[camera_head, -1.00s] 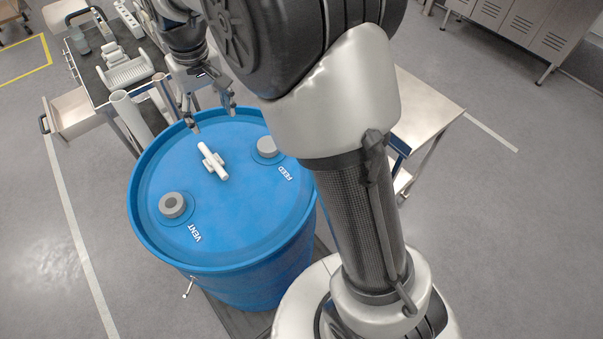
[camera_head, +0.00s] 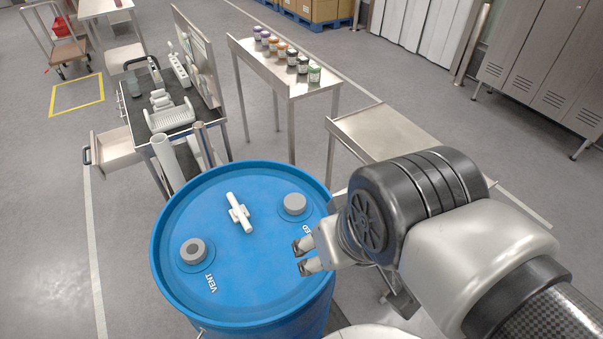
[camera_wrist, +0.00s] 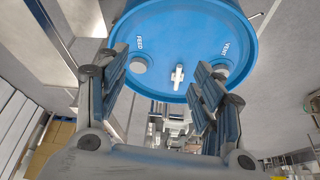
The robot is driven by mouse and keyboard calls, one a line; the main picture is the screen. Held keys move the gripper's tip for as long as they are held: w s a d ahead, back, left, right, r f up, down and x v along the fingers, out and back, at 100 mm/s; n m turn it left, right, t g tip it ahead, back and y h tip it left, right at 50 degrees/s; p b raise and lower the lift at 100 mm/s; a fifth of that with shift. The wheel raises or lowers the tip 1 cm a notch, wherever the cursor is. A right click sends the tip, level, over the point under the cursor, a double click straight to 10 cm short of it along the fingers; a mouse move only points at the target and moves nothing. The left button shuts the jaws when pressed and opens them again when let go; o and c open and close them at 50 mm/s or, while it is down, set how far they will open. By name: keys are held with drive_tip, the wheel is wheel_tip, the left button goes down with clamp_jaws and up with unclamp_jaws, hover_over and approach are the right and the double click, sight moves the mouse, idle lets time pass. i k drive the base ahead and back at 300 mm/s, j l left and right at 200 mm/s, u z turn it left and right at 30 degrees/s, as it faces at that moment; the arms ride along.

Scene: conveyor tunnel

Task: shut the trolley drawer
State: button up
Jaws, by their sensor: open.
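The trolley (camera_head: 168,108) stands behind and left of the blue drum in the head view. Its drawer (camera_head: 113,154) is pulled out to the left, with a dark handle (camera_head: 87,155) on its outer end. My gripper (camera_head: 302,257) is at the right side of the drum top, open and empty, pointing left, far from the drawer. In the wrist view my open gripper (camera_wrist: 165,85) has its two fingers spread with the drum between and beyond them. I cannot make out the drawer in the wrist view.
The blue drum (camera_head: 255,255) stands between my gripper and the trolley, with a white T-shaped fitting (camera_head: 240,213) on its lid. A bench with several jars (camera_head: 290,72) is at the back. A metal table (camera_head: 380,130) stands at right. Floor left of the drawer is clear.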

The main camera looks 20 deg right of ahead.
sight(112, 151)
drive_tip(key=k+j, duration=0.15)
drive_tip(key=j, duration=0.25)
drive_tip(key=k+j, duration=0.15)
drive_tip(key=j, duration=0.2)
drive_tip(key=k+j, duration=0.2)
drive_tip(key=j, duration=0.2)
drive_tip(key=k+j, duration=0.15)
drive_tip(key=j, duration=0.2)
drive_tip(key=k+j, duration=0.15)
drive_tip(key=j, duration=0.25)
drive_tip(key=k+j, duration=0.15)
drive_tip(key=j, duration=0.2)
drive_tip(key=i+j, duration=0.15)
drive_tip(key=j, duration=0.2)
drive_tip(key=i+j, duration=0.2)
drive_tip(key=j, duration=0.15)
drive_tip(key=i+j, duration=0.15)
drive_tip(key=j, duration=0.2)
drive_tip(key=i+j+z, duration=0.1)
drive_tip(key=j, duration=0.25)
drive_tip(key=i+j, duration=0.25)
drive_tip(key=i+j+u, duration=0.1)
drive_tip(key=i+j, duration=0.15)
drive_tip(key=i, duration=0.6)
drive_tip(key=i+j+u, duration=0.1)
drive_tip(key=i+j, duration=0.15)
drive_tip(key=i, duration=0.6)
drive_tip(key=i+j+u, duration=0.15)
drive_tip(key=i, duration=0.7)
